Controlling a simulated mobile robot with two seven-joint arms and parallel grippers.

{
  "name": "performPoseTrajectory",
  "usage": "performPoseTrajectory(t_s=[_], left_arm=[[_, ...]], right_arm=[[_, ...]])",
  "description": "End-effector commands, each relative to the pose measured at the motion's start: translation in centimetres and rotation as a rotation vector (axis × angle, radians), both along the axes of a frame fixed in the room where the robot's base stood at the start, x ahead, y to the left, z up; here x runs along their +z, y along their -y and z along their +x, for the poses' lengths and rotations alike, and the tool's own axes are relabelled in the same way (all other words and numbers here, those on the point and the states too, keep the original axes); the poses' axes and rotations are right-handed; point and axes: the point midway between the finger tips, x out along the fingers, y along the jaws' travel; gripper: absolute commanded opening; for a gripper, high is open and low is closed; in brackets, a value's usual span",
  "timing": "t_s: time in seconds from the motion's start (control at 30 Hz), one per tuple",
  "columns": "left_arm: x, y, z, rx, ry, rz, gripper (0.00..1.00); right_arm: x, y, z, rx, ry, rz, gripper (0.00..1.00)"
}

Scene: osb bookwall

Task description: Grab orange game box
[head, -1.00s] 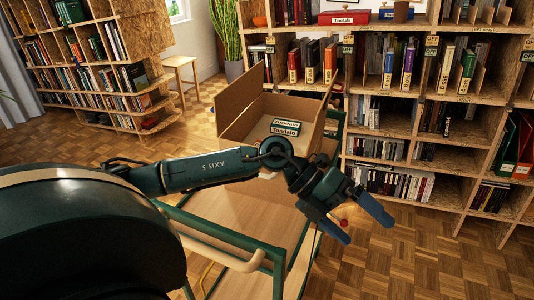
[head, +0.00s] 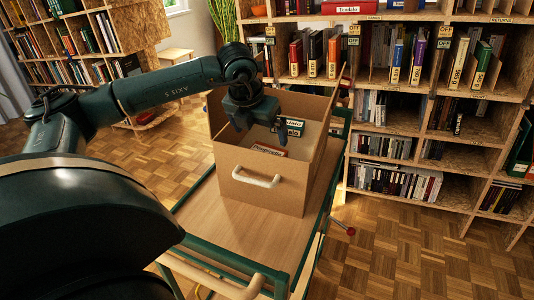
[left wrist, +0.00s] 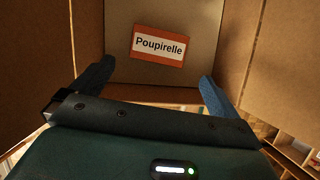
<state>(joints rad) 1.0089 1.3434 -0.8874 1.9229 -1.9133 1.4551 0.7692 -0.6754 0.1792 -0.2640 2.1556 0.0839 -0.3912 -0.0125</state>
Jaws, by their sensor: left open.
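My left gripper (head: 260,127) is open and empty, pointing down at the carton's opening above the labels. It also shows in the left wrist view (left wrist: 152,84). My right gripper is not in view.
The carton stands on a green-framed trolley with a wooden deck (head: 225,225). Its walls stand close around my left gripper. Bookshelves (head: 400,135) rise behind and to the right. A wooden stool (head: 176,57) stands at back left. Parquet floor is clear at right.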

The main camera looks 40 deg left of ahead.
Motion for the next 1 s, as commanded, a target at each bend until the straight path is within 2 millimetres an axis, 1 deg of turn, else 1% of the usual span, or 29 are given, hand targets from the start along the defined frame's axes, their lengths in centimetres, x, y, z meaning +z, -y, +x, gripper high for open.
performPoseTrajectory(t_s=[0.03, 0.1, 0.2, 0.43, 0.6, 0.7, 0.8, 1.0], left_arm=[[-1.0, 0.0, 0.4, 0.0, -0.004, -0.002, 1.0], [-2.2, -0.2, 0.8, 0.0, -0.003, -0.001, 1.0], [-3.4, -0.3, 1.4, -0.001, -0.001, -0.002, 1.0], [-4.8, -0.6, 2.1, -0.001, -0.001, -0.002, 1.0], [-7.0, -1.1, 3.3, -0.002, -0.002, -0.002, 1.0], [-8.3, -1.2, 3.7, -0.002, 0.0, -0.003, 1.0], [-8.8, -1.3, 4.0, -0.001, 0.0, -0.001, 1.0], [-8.9, -1.3, 4.0, -0.002, 0.001, -0.001, 1.0]], right_arm=[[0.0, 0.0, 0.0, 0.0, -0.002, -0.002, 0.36], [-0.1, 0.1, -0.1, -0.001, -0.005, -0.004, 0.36], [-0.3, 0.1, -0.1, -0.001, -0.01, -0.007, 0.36], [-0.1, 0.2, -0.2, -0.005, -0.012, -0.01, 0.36], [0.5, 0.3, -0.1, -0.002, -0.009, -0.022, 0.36], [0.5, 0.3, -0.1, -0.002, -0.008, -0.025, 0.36], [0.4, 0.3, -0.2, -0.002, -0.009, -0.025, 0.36], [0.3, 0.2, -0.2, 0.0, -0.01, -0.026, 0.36]])
